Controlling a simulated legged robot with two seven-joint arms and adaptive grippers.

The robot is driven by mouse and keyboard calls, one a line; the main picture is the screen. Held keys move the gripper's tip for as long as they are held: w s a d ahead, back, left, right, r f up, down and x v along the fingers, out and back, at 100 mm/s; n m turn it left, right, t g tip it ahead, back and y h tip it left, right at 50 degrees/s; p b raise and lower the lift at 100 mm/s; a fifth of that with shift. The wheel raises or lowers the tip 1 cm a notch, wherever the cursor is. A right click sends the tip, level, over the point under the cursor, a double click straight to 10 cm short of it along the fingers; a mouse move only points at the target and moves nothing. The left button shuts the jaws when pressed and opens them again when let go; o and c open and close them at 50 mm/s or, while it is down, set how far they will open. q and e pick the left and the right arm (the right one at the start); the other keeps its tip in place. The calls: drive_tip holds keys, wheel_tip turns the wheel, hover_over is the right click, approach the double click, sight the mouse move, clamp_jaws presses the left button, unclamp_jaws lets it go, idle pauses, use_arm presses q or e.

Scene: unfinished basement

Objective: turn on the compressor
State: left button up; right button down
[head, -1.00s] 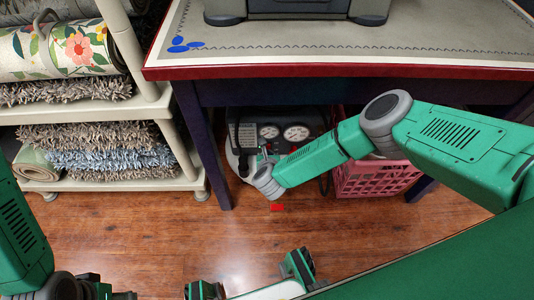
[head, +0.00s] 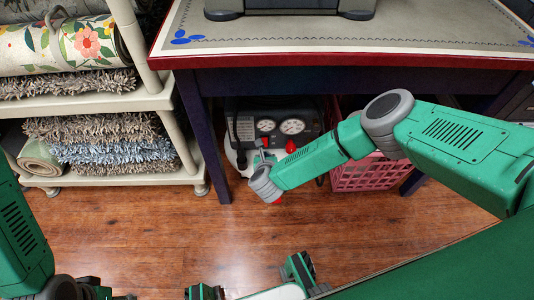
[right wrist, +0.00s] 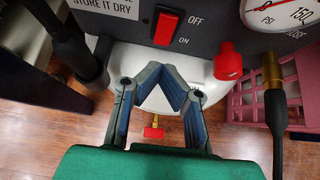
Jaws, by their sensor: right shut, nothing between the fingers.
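The compressor (head: 246,130) stands on the floor under the table, with two round gauges and a red knob (head: 291,146) on its dark panel. In the right wrist view the panel (right wrist: 120,18) fills the top. The red knob (right wrist: 228,62) is right of the switch. My right gripper (right wrist: 167,72) is shut and empty, just below the switch in the picture and apart from it. It also shows in the head view (head: 262,158) in front of the compressor. My left gripper cannot be made out.
The table (head: 340,60) overhangs the compressor, its leg (head: 207,150) close on the left. A pink crate (head: 362,176) stands right of the compressor. A shelf (head: 95,103) with rolled rugs is at left. A hose (right wrist: 276,120) hangs at right in the wrist view. Wood floor in front is clear.

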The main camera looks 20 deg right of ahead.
use_arm(q)
drive_tip(key=r+p, duration=0.3)
drive_tip(key=r, duration=0.1)
drive_tip(key=shift+w+r+p, duration=0.1)
drive_tip(key=shift+w+p, duration=0.15)
drive_tip(key=shift+p, duration=0.1)
use_arm(e)
drive_tip(key=v, duration=0.8)
drive_tip(key=shift+r, duration=0.15)
use_arm(q)
drive_tip(key=shift+d, duration=0.1)
use_arm(e)
drive_tip(key=shift+s, duration=0.1)
